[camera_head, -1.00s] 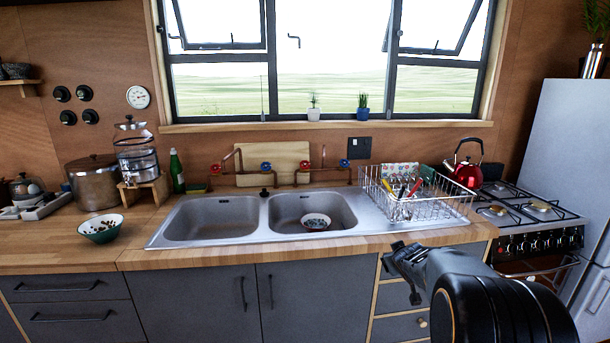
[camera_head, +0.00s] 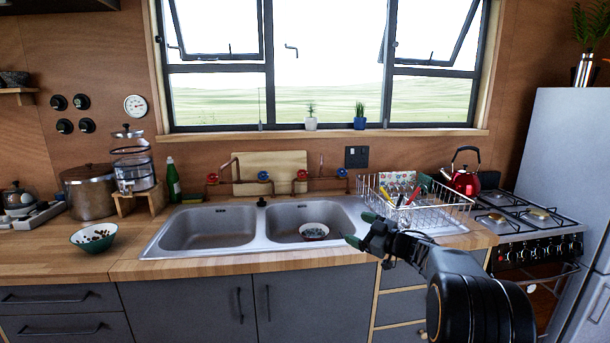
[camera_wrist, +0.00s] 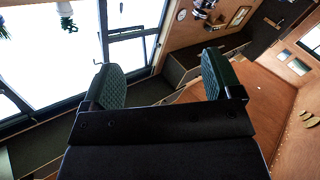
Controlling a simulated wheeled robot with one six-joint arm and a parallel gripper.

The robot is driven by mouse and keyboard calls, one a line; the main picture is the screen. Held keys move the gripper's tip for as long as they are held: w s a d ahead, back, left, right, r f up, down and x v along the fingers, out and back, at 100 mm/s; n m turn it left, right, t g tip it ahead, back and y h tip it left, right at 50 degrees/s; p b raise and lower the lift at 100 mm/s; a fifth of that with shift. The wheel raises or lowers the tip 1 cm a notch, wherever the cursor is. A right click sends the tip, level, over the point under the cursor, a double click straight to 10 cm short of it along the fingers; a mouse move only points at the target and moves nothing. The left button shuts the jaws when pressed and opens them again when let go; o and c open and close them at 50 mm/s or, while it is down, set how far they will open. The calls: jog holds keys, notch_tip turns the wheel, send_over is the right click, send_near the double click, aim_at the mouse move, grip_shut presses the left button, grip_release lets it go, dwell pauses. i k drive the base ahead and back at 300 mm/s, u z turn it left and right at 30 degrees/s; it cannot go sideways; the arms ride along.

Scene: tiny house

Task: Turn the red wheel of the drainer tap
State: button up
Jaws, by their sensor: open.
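The copper-pipe taps stand behind the sink, below the window. The tap nearer the drainer has a red wheel (camera_head: 302,175) on its left and a blue wheel (camera_head: 342,173) on its right. The other tap has a red wheel (camera_head: 212,178) and a blue wheel (camera_head: 263,176). My gripper (camera_head: 360,229) is in front of the counter's right part, apart from the wheels and, in the picture, below and right of the drainer tap's red wheel. Its two green-padded fingers (camera_wrist: 160,82) are spread and empty in the wrist view, where no tap shows.
A wire dish drainer (camera_head: 440,215) with utensils stands right of the sink (camera_head: 250,245). A patterned bowl (camera_head: 314,231) sits in the right basin. A red kettle (camera_head: 463,183) stands on the stove at right. A wooden board (camera_head: 285,160) leans behind the taps.

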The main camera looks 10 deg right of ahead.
aim_at(302, 177)
jog(key=i, duration=1.45)
jog(key=u, duration=0.05)
